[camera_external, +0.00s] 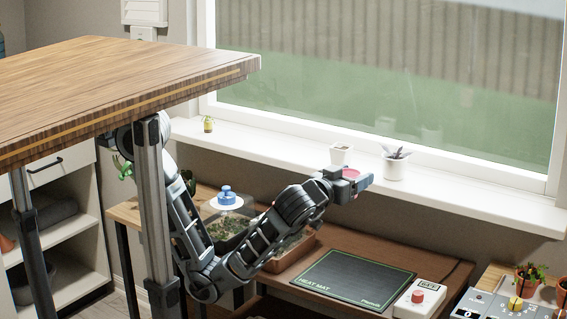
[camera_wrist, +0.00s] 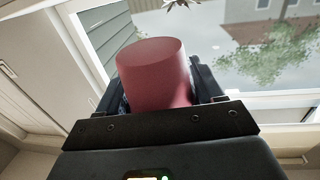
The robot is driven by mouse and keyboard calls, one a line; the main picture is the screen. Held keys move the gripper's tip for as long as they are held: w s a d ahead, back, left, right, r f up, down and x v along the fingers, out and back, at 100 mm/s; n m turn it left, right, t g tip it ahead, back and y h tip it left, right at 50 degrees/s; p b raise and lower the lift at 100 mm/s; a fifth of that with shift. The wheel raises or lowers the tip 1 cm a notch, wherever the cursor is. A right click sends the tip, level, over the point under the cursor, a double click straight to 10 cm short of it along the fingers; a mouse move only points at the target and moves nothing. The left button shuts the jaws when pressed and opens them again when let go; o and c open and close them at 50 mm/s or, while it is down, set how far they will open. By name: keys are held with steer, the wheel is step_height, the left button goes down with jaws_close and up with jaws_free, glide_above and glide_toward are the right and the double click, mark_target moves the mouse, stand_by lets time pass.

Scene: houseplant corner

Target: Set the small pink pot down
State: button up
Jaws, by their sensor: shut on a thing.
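The small pink pot (camera_wrist: 153,72) is between the fingers of my gripper (camera_wrist: 160,95) in the wrist view, and its smooth, dusky pink side fills the middle of the picture. In the external view my gripper (camera_external: 354,184) is raised above the brown bench, in front of the window sill. Only a little of the pink pot (camera_external: 350,174) shows there between the jaws. My gripper is shut on the pot. The pot's lower part is hidden by the gripper.
A dark heat mat (camera_external: 353,280) lies on the brown bench below, with a white control box (camera_external: 421,298) to its right. The sill (camera_external: 270,147) carries a white pot (camera_external: 341,154) and a white pot with a plant (camera_external: 396,168), both close behind my gripper. A wooden table (camera_external: 120,75) stands at left.

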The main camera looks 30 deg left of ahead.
steer(key=s+d+b, duration=0.1)
steer(key=s, duration=0.4)
step_height(320, 180, down, 17)
steer(key=w+a+f, duration=0.2)
steer(key=w, duration=0.1)
steer(key=w+a+f, duration=0.1)
steer(key=w+f, duration=0.2)
steer(key=w+a+f, duration=0.2)
steer(key=w, duration=0.1)
steer(key=shift+w+a+f, duration=0.2)
steer(key=shift+a+f, duration=0.15)
steer(key=shift+f, duration=0.05)
steer(key=shift+w+f, duration=0.1)
steer(key=shift+f, duration=2)
steer(key=shift+f, duration=0.15)
steer(key=o, duration=1)
steer(key=shift+r, duration=0.2)
